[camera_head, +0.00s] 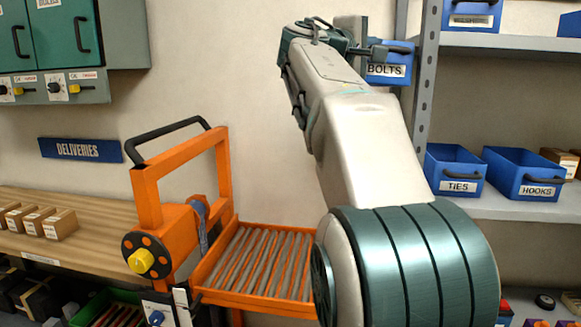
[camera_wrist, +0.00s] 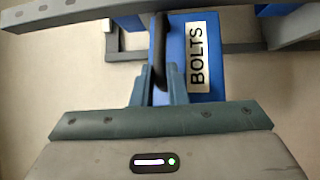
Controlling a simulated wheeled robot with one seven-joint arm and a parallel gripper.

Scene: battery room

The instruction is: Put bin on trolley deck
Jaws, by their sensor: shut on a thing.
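A blue bin labelled BOLTS (camera_head: 389,72) is up beside the shelf upright in the head view, partly hidden by my gripper (camera_head: 368,50). In the wrist view the BOLTS bin (camera_wrist: 205,55) has its dark handle between my gripper's fingers (camera_wrist: 163,85). My gripper is shut on that handle. I cannot tell whether the bin still rests on a shelf. The orange trolley (camera_head: 147,205) stands lower left of the bin, with its ribbed roller deck (camera_head: 262,262) bare where it shows. My arm hides the deck's right end.
The shelf rack (camera_head: 424,85) stands right of my arm. Blue TIES (camera_head: 458,172) and HOOKS (camera_head: 530,175) bins sit on its lower shelf. A wooden bench (camera_head: 85,230) with small cartons is at the left. Open wall space lies between trolley and arm.

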